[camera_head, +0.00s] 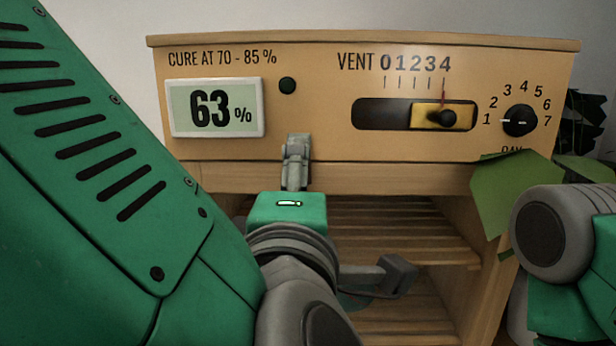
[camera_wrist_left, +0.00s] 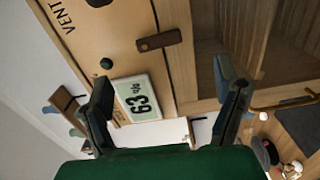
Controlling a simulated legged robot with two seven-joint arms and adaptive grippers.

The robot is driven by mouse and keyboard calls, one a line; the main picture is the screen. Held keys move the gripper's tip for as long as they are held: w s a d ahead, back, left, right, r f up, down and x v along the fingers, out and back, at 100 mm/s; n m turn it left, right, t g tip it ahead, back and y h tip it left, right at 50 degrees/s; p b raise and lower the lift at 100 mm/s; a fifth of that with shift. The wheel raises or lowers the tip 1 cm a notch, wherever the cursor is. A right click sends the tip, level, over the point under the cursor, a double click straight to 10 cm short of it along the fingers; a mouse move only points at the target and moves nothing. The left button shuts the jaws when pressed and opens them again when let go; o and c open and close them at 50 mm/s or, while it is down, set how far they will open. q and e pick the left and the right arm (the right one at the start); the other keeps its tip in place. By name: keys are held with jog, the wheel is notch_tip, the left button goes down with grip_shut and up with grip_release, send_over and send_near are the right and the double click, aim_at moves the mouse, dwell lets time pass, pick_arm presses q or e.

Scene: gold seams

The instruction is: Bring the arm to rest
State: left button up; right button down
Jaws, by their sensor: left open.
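My left arm comes in from the left in the head view. I cannot tell whether a fingertip touches the cabinet. Part of my right arm shows at the right edge of the head view; its gripper is out of view.
The wooden cabinet (camera_head: 330,70) has a vent slider (camera_head: 443,117) near 4 and a black dial (camera_head: 520,121) with its mark at 1. Slatted shelves (camera_head: 420,240) lie below. A dark brown bar (camera_wrist_left: 158,40) sits on the cabinet face. Leaves (camera_head: 508,185) hang at right.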

pick_arm(q)
jog(key=shift+s+a, duration=0.1)
jog(key=shift+s, duration=0.65)
jog(key=shift+f, duration=0.15)
jog(key=w+a+f+m+g+b, duration=0.1)
jog(key=a+f+m+g, duration=0.15)
jog(key=f, duration=0.85)
jog(key=w+a+f+m+g+h+b, duration=0.1)
jog(key=w+a+f+m+g+b, duration=0.2)
jog(key=f, duration=0.8)
jog(key=a+f+m+g, duration=0.2)
jog(key=a+f+m, duration=0.15)
jog(key=f, duration=0.75)
jog(key=s+a+f+m+g+b, duration=0.15)
jog(key=s+a+f, duration=0.25)
jog(key=f, duration=0.4)
jog(key=s+a+f+m+g+b, duration=0.1)
jog(key=s+a+f+m+g, duration=0.25)
jog(key=f, duration=0.45)
jog(key=s+a+f+m+g+b, duration=0.1)
jog(key=s+a+f+m+g, duration=0.1)
jog(key=s+a+f, duration=0.2)
jog(key=s+a+f+m+g+y, duration=0.1)
jog(key=s+a+f, duration=0.4)
jog(key=s, duration=0.6)
jog(key=shift+s+a+f+m+g+b, duration=0.2)
jog(key=shift+f+m+g+b, duration=0.15)
jog(key=shift+f+m+g, duration=0.45)
